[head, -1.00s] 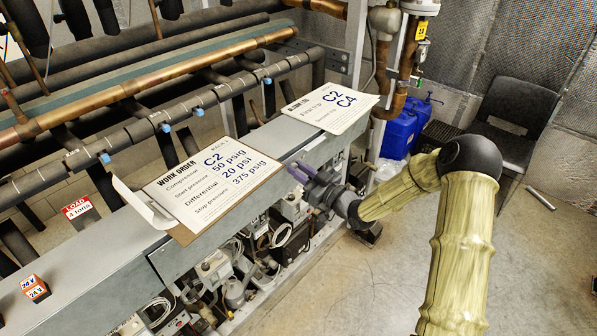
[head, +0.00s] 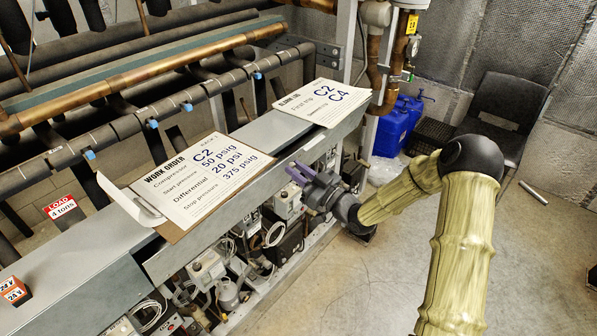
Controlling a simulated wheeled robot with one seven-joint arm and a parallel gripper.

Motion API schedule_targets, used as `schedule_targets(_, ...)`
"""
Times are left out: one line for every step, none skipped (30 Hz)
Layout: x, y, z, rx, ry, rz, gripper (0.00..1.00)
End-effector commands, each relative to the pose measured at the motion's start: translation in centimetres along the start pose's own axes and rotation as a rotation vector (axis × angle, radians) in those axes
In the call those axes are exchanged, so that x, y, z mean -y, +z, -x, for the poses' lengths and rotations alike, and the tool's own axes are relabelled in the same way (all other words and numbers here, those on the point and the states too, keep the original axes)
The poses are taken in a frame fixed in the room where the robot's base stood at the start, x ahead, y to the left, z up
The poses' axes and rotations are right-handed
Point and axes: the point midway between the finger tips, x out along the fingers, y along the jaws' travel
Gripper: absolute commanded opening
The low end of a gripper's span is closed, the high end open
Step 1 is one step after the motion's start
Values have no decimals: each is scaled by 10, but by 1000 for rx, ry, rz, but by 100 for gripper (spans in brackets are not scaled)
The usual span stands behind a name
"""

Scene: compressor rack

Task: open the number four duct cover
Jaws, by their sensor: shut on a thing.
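A long grey duct cover (head: 270,134) runs along the top of the compressor rack, with its front lip (head: 250,189) facing the aisle. A work order clipboard and an alarm log sheet lie on it. No number four is readable on it. My gripper (head: 298,173), with purple fingers, is at the front lip, near the middle of this section. It is shut on the cover's front edge, though the contact is small and partly hidden. The section's left end shows a step against the neighbouring grey section (head: 70,286), so it seems slightly tilted.
The work order clipboard (head: 195,180) and alarm log sheet (head: 322,102) are on the cover. An orange 24 V box (head: 14,291) sits on the left section. Pipes run behind. Blue jugs (head: 391,132) and a dark chair (head: 505,110) stand right. The front floor is clear.

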Motion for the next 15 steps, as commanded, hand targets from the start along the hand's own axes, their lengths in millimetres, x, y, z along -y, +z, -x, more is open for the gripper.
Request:
schedule_targets(1, 1, 1, -10, -3, 0, 3)
schedule_targets(1, 2, 2, -14, -3, 1, 3)
schedule_targets(1, 2, 4, -20, -3, 1, 3)
schedule_targets(1, 2, 5, -24, -2, 1, 3)
schedule_targets(1, 3, 6, -29, -2, 1, 3)
schedule_targets(0, 3, 7, -35, -2, 1, 3)
schedule_targets(0, 3, 8, -40, -1, 1, 3)
schedule_targets(0, 3, 9, -45, -1, 2, 3)
schedule_targets(0, 4, 10, -50, -1, 2, 3)
schedule_targets(0, 4, 11, -54, -1, 2, 3)
schedule_targets(0, 4, 12, -59, -1, 2, 3)
schedule_targets(0, 4, 14, -65, -1, 2, 3)
schedule_targets(0, 4, 15, -70, -1, 2, 3)
schedule_targets(0, 4, 16, -74, -2, 2, 3)
schedule_targets(0, 5, 17, -80, -2, 2, 3)
